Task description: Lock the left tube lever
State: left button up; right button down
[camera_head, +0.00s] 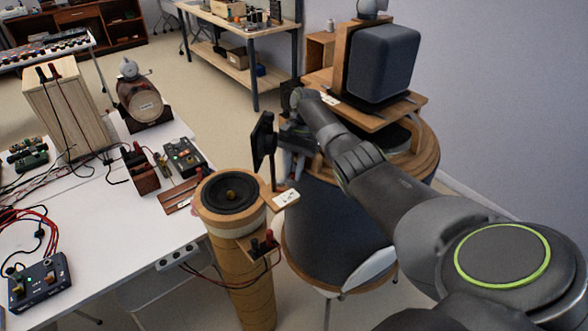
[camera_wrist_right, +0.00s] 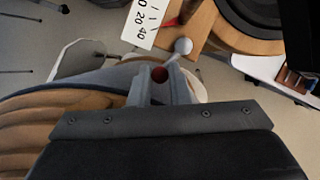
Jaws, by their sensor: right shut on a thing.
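The left tube is a wooden cylinder (camera_head: 244,285) standing at the table's right edge, with a black speaker cone (camera_head: 231,193) on top. A wooden bracket at its upper right holds a white scale card (camera_head: 286,199), which also shows in the right wrist view (camera_wrist_right: 148,22). In the head view the fingertips are too small and covered to make out. My left gripper is in neither view.
A dark speaker (camera_head: 383,62) stands on a wooden shelf above a round wooden stand (camera_head: 428,160), close to my right arm. The white table (camera_head: 105,220) at left carries boxes and cables. A pale round knob (camera_wrist_right: 183,46) lies just beyond my fingers.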

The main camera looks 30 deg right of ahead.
jog(key=n+b, duration=0.2)
jog(key=w+n+g+h+b, duration=0.1)
jog(key=b, duration=0.2)
jog(key=shift+w+n, duration=0.2)
jog(key=shift+n, duration=0.2)
jog(key=c, duration=1.7)
grip_release()
jog(key=o, duration=0.3)
jog(key=shift+w+a, duration=0.1)
jog(key=shift+a, duration=0.05)
jog(key=shift+o, duration=0.2)
jog(key=shift+r, duration=0.1)
